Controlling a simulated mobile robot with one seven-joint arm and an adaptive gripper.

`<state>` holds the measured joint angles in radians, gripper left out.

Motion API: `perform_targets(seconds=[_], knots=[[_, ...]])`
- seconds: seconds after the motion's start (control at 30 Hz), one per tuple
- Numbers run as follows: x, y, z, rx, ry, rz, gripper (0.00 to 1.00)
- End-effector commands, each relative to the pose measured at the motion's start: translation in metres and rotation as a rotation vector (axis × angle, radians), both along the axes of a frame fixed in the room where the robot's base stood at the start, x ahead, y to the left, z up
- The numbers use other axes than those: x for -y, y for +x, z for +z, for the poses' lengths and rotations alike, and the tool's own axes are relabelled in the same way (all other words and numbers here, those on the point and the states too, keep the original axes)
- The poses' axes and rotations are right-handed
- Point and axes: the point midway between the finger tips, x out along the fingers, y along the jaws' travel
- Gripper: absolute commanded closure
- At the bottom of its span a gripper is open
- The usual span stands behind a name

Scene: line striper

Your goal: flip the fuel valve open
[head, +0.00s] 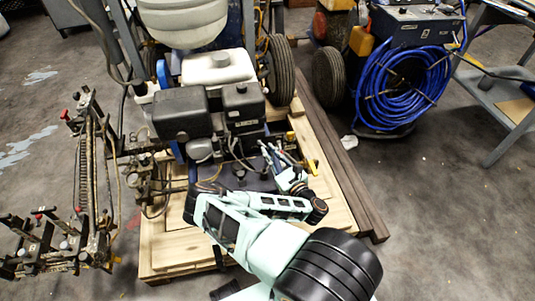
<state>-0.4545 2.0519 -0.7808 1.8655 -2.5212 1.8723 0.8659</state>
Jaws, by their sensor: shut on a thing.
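The line striper's engine (242,108) is black with a white tank (218,67) on top, and it stands on a wooden pallet. My pale green arm reaches in from the lower right and bends back toward the engine. My gripper (271,150) points up and left at the engine's lower right side. Its fingers are shut on a small part there, which they largely hide. The fuel valve is too small or hidden to make out, so I cannot tell its position or whether it is what the fingers hold.
The pallet (172,246) spreads under the machine, with dark beams (345,180) along its right. Hoses and spray fittings (88,185) crowd the left. A blue hose coil (405,88) hangs on a machine at the back right.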

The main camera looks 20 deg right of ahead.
Motion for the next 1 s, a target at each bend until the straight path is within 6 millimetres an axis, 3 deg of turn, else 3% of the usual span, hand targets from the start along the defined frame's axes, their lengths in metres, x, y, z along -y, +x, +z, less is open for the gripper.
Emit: perform_targets(seconds=[0.63,0.67,0.8,1.0], knots=[[0.0034,0.0012,-0.0004,-0.001,0.000,0.047,1.00],[0.0034,0.0012,-0.0003,-0.001,0.000,0.047,0.85],[0.0033,0.0013,-0.0001,0.000,0.000,0.047,0.70],[0.0029,0.0013,0.0001,0.001,0.000,0.048,0.70]])
